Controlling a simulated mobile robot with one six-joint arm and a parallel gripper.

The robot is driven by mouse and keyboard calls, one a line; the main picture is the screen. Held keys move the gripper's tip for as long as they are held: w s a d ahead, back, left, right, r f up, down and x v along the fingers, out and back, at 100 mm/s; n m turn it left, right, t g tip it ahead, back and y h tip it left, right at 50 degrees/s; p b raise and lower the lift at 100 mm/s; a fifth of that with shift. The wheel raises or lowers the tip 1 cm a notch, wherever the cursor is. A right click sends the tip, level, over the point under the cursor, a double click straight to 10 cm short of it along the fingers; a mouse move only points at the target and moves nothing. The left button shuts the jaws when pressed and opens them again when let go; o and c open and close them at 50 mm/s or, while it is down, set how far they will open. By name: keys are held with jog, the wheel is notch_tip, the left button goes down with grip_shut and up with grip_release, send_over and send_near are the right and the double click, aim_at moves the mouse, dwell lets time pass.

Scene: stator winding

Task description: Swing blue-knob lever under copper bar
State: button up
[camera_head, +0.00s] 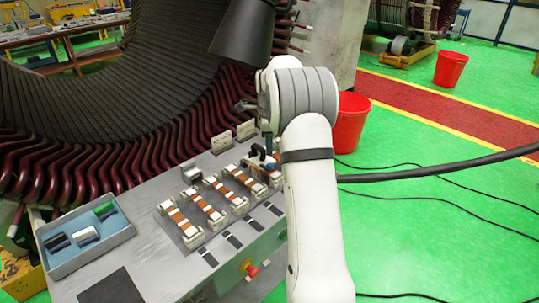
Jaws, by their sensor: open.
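Several copper bars lie in parallel rows on white blocks on the grey bench, such as the nearest bar (184,222) and the one at the far right end (260,166). A small blue part, which looks like the blue knob (268,149), stands upright at the far right bar, close to dark parts. The lever below it is too small and covered to make out. My gripper (259,146) is over this far end of the row and is open. My own wrist and arm cover much of it, and I cannot tell whether it touches the knob.
A blue-grey tray (121,238) with dark, white and green pieces sits at the bench's left. The large stator with dark red coils (140,160) rises behind the bench. A red emergency button (253,272) is on its front. Red buckets (350,122) stand on the green floor.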

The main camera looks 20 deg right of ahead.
aim_at(270, 164)
jog(key=shift+w+d+f+m, duration=0.2)
jog(key=shift+d+f+m, duration=0.1)
jog(key=shift+f, duration=0.3)
notch_tip(270, 164, down, 7)
jog(key=shift+r+p, duration=0.1)
jog(key=shift+p, duration=0.75)
jog(key=shift+c, duration=0.3)
grip_shut()
